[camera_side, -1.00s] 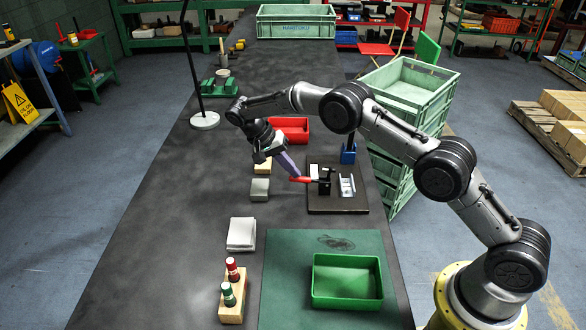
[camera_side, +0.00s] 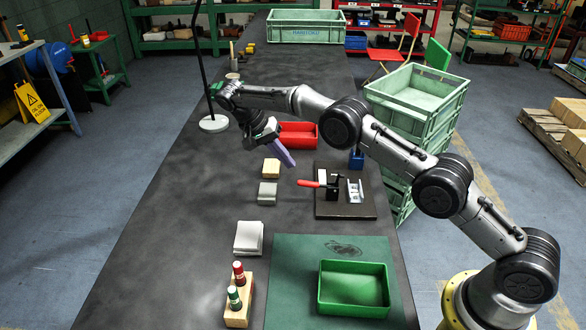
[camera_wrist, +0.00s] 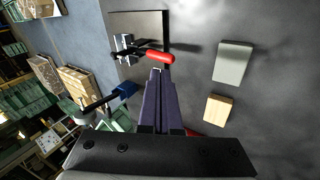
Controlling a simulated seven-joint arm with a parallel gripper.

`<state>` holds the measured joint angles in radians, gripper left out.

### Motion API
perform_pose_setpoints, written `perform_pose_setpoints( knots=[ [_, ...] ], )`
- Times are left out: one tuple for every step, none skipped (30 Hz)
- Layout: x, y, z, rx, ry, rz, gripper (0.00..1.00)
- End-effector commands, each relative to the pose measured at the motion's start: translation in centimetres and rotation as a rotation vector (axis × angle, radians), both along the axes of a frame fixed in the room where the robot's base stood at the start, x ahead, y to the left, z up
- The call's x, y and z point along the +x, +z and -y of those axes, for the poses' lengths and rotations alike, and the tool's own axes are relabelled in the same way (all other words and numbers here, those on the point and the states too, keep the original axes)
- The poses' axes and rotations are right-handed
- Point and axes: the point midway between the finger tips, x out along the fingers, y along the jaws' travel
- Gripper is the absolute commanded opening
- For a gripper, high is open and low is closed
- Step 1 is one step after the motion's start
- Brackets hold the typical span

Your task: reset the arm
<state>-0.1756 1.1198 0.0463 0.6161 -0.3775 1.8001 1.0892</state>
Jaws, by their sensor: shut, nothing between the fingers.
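My gripper (camera_side: 284,155) is shut and empty, its purple fingers pressed together above the dark table. In the wrist view the closed fingers (camera_wrist: 160,82) point toward a toggle clamp with a red handle (camera_wrist: 160,57). In the side view the clamp's red handle (camera_side: 308,183) points left, toward the blocks, and is apart from my fingers. The clamp sits on a dark base plate (camera_side: 345,210), beside a silver stamped part (camera_side: 355,190).
A grey block (camera_side: 267,193) and a wooden block (camera_side: 271,168) lie left of the clamp. A red bin (camera_side: 297,135) stands behind. In front are a green tray (camera_side: 353,310), a bottle rack (camera_side: 238,317) and a grey stack (camera_side: 248,238). A lamp stand (camera_side: 213,124) is at left.

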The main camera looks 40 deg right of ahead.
Motion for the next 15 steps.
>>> perform_pose_setpoints(
  knots=[
    [0.15, 0.34, -0.14, 0.000, 0.000, 0.002, 0.00],
    [0.18, 0.49, -0.19, -0.001, -0.001, 0.002, 0.00],
    [0.18, 0.65, -0.23, -0.001, -0.002, 0.000, 0.00],
    [0.18, 0.75, -0.25, -0.001, -0.002, 0.000, 0.00],
    [0.20, 0.82, -0.26, -0.001, -0.002, 0.000, 0.00],
    [0.22, 0.89, -0.28, -0.002, -0.003, 0.001, 0.00],
    [0.22, 0.93, -0.27, -0.002, -0.003, 0.001, 0.00],
    [0.22, 0.94, -0.27, -0.002, -0.003, 0.001, 0.00],
    [0.21, 0.95, -0.26, -0.002, -0.003, 0.001, 0.00],
    [0.21, 0.95, -0.26, -0.002, -0.003, 0.001, 0.00],
    [0.21, 0.96, -0.25, -0.002, -0.003, 0.001, 0.00],
    [0.21, 0.96, -0.25, -0.002, -0.003, 0.001, 0.00],
    [0.21, 0.96, -0.25, -0.002, -0.003, 0.001, 0.00],
    [0.21, 0.96, -0.20, -0.002, -0.003, 0.001, 0.00],
    [0.24, 1.12, -0.06, -0.002, -0.006, 0.004, 0.00]
  ],
)
